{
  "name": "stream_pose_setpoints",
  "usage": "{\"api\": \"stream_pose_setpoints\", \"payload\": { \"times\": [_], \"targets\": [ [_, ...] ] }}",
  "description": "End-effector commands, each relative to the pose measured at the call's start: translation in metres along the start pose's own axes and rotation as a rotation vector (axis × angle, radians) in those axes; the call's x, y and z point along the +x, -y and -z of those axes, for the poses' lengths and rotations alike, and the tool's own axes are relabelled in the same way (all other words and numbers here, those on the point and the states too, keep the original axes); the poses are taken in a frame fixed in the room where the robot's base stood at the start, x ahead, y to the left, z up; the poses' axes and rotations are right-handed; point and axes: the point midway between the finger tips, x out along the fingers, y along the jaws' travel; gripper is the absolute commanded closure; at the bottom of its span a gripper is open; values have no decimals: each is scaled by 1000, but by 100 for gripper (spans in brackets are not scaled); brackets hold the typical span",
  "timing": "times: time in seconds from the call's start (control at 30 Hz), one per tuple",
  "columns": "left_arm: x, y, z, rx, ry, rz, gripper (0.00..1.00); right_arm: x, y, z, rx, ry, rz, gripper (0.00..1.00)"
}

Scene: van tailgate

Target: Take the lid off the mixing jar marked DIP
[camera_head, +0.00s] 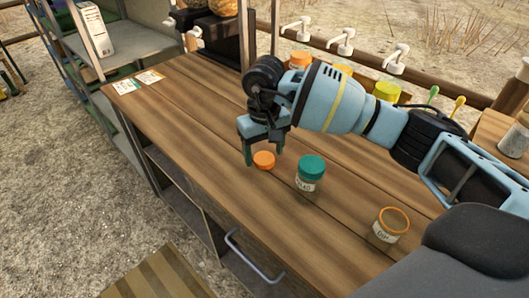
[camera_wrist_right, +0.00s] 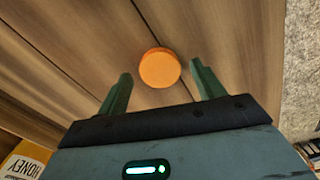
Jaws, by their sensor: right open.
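The jar marked DIP (camera_head: 388,229) stands upright on the wooden counter at the lower right of the head view. Its top shows an orange rim around a brown inside, with no lid on it. An orange round lid (camera_head: 263,160) lies flat on the counter, left of a jar with a teal lid (camera_head: 311,170). My right gripper (camera_head: 264,151) is open and points down over the orange lid. In the right wrist view the lid (camera_wrist_right: 160,68) shows between and just beyond the two fingertips, with gaps on both sides. My left gripper is not in view.
Pump bottles (camera_head: 340,42) and colored containers (camera_head: 387,92) line the counter's back edge. The counter's left half is clear.

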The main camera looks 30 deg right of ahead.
Motion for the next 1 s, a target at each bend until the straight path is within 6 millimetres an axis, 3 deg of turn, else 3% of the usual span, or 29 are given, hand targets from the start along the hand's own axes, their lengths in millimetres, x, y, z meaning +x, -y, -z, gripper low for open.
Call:
{"api": "stream_pose_setpoints", "payload": {
  "times": [0.5,0.7,1.0],
  "targets": [
    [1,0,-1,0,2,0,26,-94,0,0,0,-1,0,32],
    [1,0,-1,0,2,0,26,-109,0,0,1,1,-1,32],
    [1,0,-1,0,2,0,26,-111,0,0,0,2,0,32]
  ]
}}
